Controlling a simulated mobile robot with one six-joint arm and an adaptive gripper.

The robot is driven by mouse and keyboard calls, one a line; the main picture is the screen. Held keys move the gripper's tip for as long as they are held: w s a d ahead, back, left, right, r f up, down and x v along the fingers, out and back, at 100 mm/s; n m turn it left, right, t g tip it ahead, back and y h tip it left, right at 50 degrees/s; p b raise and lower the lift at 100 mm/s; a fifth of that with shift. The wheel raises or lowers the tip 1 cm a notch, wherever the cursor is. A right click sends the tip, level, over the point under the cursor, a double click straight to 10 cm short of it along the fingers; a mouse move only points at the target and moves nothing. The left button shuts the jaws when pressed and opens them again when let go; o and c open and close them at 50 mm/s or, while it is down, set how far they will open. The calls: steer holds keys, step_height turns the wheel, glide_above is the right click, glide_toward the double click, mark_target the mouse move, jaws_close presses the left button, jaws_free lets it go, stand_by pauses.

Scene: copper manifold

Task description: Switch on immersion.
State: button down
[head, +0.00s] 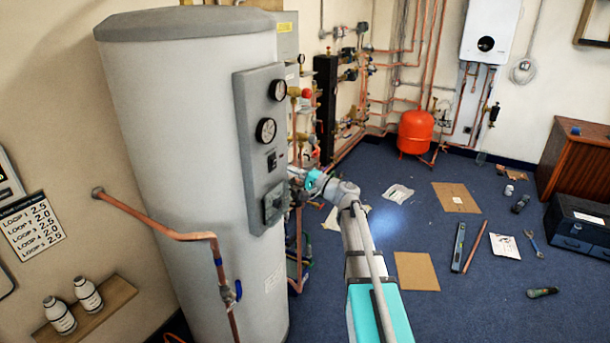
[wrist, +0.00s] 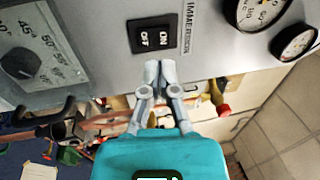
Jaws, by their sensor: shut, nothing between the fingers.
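The black immersion rocker switch (wrist: 153,34) is set in a grey panel (wrist: 90,22) in the wrist view. It is marked ON and OFF, with IMMERSION printed beside it. I cannot tell which side is pressed in. In the head view the switch (head: 271,160) sits on the panel on the big grey cylinder (head: 180,130), below two gauges. My gripper (wrist: 160,68) is shut and empty. Its tips lie just below the switch in the wrist view. Whether they touch the panel is unclear. In the head view my gripper (head: 295,177) is small and near the panel's right edge.
A thermostat dial (wrist: 22,63) stands out beside the switch. Two round gauges (head: 266,130) are above the switch. Copper pipes and valves (head: 298,110) crowd the space behind the panel. A red vessel (head: 415,132) stands farther back. Tools and cardboard lie on the blue floor (head: 405,220).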

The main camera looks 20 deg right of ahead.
mark_target(275, 161)
steer(key=shift+p+x, duration=0.35)
steer(key=shift+x, duration=2.15)
steer(key=shift+d, duration=0.15)
